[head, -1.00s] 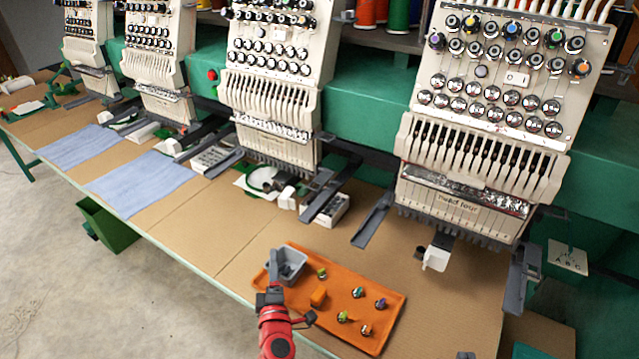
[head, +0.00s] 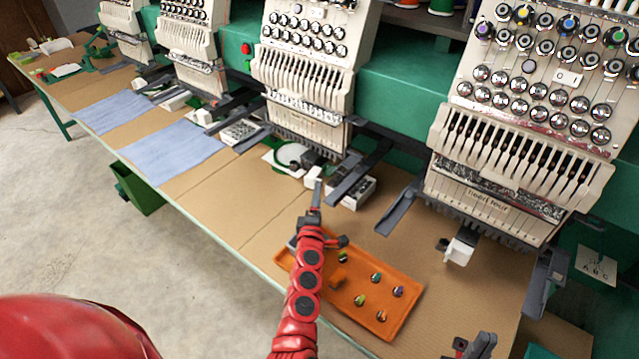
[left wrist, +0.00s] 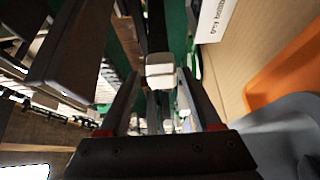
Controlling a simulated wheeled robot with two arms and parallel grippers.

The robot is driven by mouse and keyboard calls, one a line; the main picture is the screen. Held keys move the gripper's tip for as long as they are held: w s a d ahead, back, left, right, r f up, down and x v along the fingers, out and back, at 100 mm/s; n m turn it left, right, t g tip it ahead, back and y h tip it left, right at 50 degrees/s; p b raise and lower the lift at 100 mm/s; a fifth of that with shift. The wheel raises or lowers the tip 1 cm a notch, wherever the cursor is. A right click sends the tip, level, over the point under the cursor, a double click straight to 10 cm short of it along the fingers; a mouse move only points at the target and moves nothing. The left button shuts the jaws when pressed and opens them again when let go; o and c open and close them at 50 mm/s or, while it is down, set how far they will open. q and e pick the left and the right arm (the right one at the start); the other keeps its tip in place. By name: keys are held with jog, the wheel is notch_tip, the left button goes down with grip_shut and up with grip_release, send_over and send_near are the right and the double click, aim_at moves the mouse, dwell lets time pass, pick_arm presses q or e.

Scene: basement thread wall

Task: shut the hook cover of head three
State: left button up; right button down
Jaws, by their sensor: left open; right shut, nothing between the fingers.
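Head three (head: 303,75) is the cream embroidery head left of head four. Below it, a small white block (head: 311,177), apparently its hook cover, stands at the front beside a round white plate; whether it is open or shut I cannot tell. My left gripper (head: 317,188) is open, its tips at or just in front of this block and hiding part of it. In the left wrist view the white block (left wrist: 160,70) shows between the dark fingers, past or near their tips; contact is unclear. My right gripper (head: 478,346) is shut and empty at the bottom right, partly cut off.
A white carton (head: 357,192) and dark grey arms (head: 350,180) are close right of the block. An orange tray (head: 405,285) with several small spools lies in front, partly under my left arm. Head four (head: 520,130) has a similar white block (head: 460,250). Blue cloths (head: 172,150) lie left.

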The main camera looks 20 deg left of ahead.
aim_at(317, 179)
pick_arm(q)
jog(key=shift+b+x, duration=0.3)
jog(key=shift+x, duration=2.4)
grip_shut()
